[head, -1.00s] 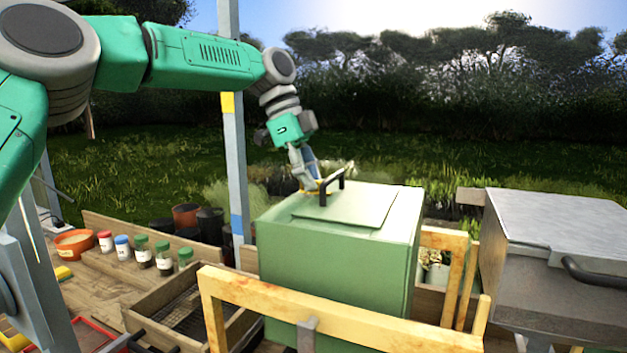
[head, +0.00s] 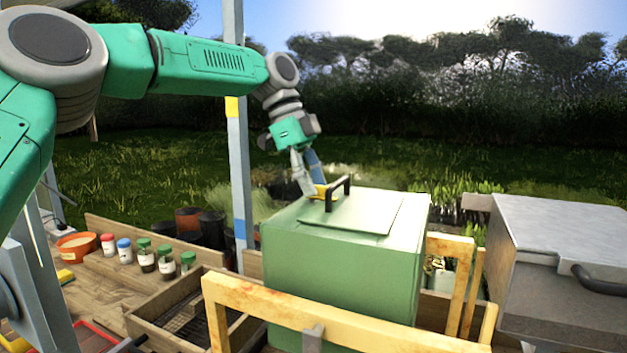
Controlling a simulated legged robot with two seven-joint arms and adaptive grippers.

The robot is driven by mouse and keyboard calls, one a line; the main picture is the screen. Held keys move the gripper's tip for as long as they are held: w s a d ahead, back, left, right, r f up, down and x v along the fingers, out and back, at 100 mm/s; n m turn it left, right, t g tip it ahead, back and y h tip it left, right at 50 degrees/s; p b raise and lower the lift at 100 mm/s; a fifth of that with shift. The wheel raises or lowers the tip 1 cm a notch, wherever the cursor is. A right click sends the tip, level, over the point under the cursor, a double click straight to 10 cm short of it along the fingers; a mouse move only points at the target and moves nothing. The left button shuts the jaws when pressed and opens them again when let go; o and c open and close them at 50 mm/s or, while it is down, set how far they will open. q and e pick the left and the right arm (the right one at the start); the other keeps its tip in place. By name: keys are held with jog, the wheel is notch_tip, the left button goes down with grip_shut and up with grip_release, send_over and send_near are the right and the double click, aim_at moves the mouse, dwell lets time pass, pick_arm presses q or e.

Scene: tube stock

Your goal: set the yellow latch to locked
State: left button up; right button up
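The yellow latch (head: 320,191) shows as a small yellow piece on top of the green box (head: 340,258), at the far left part of its lid, beside a black handle (head: 339,192). My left gripper (head: 311,191) reaches down from above, with its fingertips at the latch. The fingers partly cover the latch, and I cannot tell whether they grip it or only touch it. Which way the latch is set is too small to tell. My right gripper is not in view.
A wooden frame (head: 340,322) stands in front of the green box. A grey metal box (head: 565,225) with a dark handle is at right. Several small jars (head: 145,254) and a wooden tray (head: 150,318) lie at left. A grey post (head: 237,150) rises behind my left arm.

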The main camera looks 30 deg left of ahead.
pick_arm(q)
jog(key=v, duration=1.2)
jog(key=shift+w, duration=0.1)
